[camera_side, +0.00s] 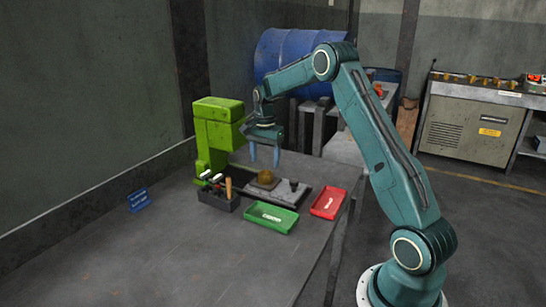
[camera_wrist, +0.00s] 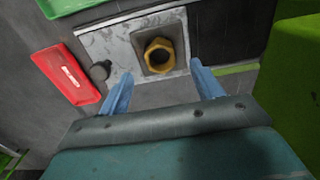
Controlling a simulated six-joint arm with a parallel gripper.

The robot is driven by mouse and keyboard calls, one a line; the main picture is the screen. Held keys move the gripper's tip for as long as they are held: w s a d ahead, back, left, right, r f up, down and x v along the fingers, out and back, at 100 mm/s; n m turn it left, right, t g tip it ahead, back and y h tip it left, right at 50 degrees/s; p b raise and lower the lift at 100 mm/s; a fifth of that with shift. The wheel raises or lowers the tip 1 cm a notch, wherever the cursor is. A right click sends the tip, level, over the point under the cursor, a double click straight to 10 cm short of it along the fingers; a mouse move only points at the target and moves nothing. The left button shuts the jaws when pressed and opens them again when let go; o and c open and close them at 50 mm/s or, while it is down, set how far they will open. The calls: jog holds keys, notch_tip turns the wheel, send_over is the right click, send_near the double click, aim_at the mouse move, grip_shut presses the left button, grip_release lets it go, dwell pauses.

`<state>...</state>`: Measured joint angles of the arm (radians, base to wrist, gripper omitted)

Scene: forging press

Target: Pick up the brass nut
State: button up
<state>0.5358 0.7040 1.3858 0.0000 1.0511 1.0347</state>
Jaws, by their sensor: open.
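The brass nut (camera_wrist: 159,56) is a yellow-brown hex ring sitting in a square recess of a light metal plate (camera_wrist: 120,44). In the side view the nut (camera_side: 265,177) rests on the same plate on the table. My gripper (camera_side: 264,165) points down above the plate and is open, with nothing between its fingers. In the wrist view its two blue fingers (camera_wrist: 160,90) stand apart, and the nut shows between and beyond them. The fingers look clear of the nut.
A dark peg (camera_side: 293,184) stands on the plate beside the nut. A red tray (camera_side: 328,203), a green tray (camera_side: 271,218) and a black tool holder (camera_side: 219,199) sit near the plate. The green press (camera_side: 214,135) stands at left. The front of the table (camera_side: 190,265) is clear.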

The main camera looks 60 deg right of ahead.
jog(key=shift+f, duration=2.5)
jog(key=shift+w+r, duration=0.1)
jog(key=c, duration=1.4)
notch_tip(320, 180, up, 20)
